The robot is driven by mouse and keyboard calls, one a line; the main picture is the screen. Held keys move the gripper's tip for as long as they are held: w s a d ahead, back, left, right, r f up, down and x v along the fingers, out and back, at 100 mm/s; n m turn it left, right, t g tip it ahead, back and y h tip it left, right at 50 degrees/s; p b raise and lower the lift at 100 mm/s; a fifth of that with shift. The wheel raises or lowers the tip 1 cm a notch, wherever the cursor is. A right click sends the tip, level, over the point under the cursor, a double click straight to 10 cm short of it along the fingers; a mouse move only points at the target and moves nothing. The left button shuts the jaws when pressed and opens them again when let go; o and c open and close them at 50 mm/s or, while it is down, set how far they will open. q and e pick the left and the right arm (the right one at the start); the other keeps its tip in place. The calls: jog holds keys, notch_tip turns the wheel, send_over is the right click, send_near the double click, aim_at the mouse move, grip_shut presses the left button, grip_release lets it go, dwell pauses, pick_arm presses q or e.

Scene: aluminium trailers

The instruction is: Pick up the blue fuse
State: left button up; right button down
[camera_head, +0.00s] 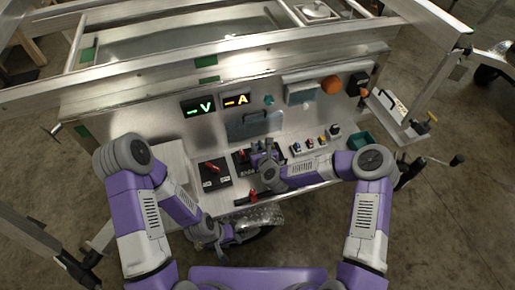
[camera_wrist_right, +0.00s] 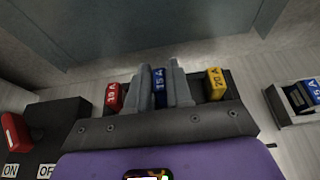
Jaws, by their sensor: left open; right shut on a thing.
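The blue fuse (camera_wrist_right: 159,88), marked 15 A, stands between the two grey fingers of my right gripper (camera_wrist_right: 162,82) in the right wrist view. The fingers are shut on it. A red fuse (camera_wrist_right: 112,97) is to its left and a yellow fuse (camera_wrist_right: 215,83) to its right. The lower ends of these fuses are hidden behind my gripper's body. In the head view my right gripper (camera_head: 266,160) is over the panel, right of the red-lever switch (camera_head: 211,168), and hides the blue fuse. My left gripper (camera_head: 222,238) is open and empty, low in front of the panel.
Another blue fuse (camera_wrist_right: 314,90) sits in a holder at the right edge of the wrist view. Several small fuse holders (camera_head: 316,141) stand right of my right gripper. A green bin (camera_head: 358,143) is farther right.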

jog(key=shift+s+d+r+p, duration=0.1)
jog(key=shift+s+r+p, duration=0.1)
jog(key=shift+r, duration=0.4)
jog(key=shift+s+r+p, duration=0.1)
jog(key=shift+r+p, duration=0.05)
jog(key=shift+r, duration=0.4)
jog(key=s+d, duration=0.1)
jog(key=s, duration=0.4)
jog(key=s+d+p, duration=0.1)
jog(key=s+d, duration=0.1)
jog(key=s, duration=0.4)
jog(key=s+d, duration=0.2)
jog(key=s, duration=0.3)
jog(key=shift+s+d+p, duration=0.2)
jog(key=shift+s+p, duration=0.1)
